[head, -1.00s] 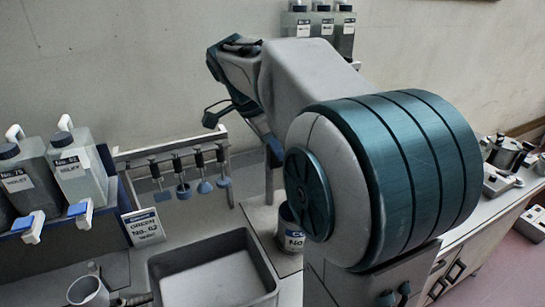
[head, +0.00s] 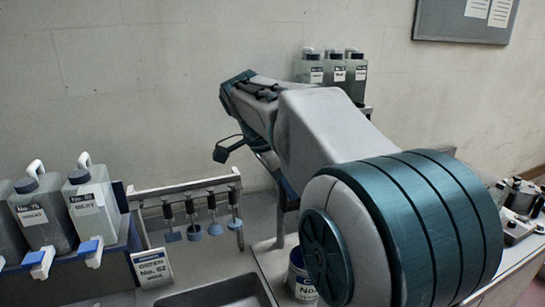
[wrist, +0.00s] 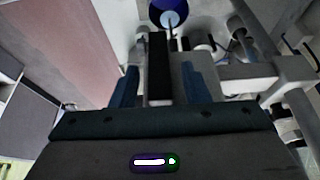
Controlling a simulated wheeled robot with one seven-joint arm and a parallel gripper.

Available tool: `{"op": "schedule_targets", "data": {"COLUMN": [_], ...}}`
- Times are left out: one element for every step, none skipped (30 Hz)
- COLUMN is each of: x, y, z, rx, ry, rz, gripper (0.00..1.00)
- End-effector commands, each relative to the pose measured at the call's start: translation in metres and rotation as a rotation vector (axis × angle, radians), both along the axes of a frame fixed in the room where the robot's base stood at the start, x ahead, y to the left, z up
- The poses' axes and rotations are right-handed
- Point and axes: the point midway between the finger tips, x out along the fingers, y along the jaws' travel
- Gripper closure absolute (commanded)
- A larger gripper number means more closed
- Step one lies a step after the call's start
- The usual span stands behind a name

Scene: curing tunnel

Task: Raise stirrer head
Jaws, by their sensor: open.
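My gripper (wrist: 160,84) is open in the wrist view, its two blue fingers apart. A dark upright bar (wrist: 158,62) shows between the fingers; I cannot tell whether they touch it. Beyond it a thin rod leads towards a pale blue disc inside a blue-rimmed round opening (wrist: 172,8). Light grey rounded bars (wrist: 262,76) stand to the right, possibly parts of the stirrer stand. I cannot clearly pick out the stirrer head. In the head view my arm hides the gripper and most of that spot. A labelled can (head: 299,278) shows partly beside my arm.
A rack (head: 185,187) with several hanging blue paddles stands left of my arm. Labelled bottles (head: 95,205) stand at the left by a sign (head: 152,266). A grey tray (head: 215,292) lies in front. More bottles (head: 335,72) stand behind my arm; metal equipment (head: 520,200) is at the right.

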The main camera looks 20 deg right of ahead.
Motion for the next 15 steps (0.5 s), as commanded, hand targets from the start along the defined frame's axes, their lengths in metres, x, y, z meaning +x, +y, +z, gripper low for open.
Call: {"op": "schedule_targets", "data": {"x": [0.001, 0.001, 0.001, 0.001, 0.001, 0.001, 0.001, 0.001, 0.001, 0.001, 0.001, 0.001, 0.001, 0.001, 0.0], "y": [0.004, 0.006, 0.01, 0.012, 0.015, 0.018, 0.02, 0.023, 0.026, 0.028, 0.03, 0.033, 0.035, 0.037, 0.039], "z": [0.008, 0.013, 0.021, 0.027, 0.033, 0.041, 0.048, 0.054, 0.061, 0.067, 0.073, 0.079, 0.084, 0.088, 0.094], "rx": [0.0, 0.0, 0.0, 0.0, 0.0, 0.0, 0.0, 0.0, 0.0, 0.0, 0.0, -0.001, -0.001, 0.0, 0.0], "ry": [-0.005, -0.004, -0.005, -0.005, -0.005, -0.005, -0.006, -0.005, -0.005, -0.005, -0.005, -0.005, -0.004, -0.005, -0.003], "rz": [0.002, 0.003, 0.004, 0.004, 0.003, 0.003, 0.005, 0.004, 0.004, 0.003, 0.004, 0.004, 0.004, 0.004, 0.003], "gripper": [0.58, 0.58, 0.58, 0.58, 0.58, 0.58, 0.58, 0.58, 0.58, 0.58, 0.58, 0.58, 0.58, 0.58, 0.58]}}
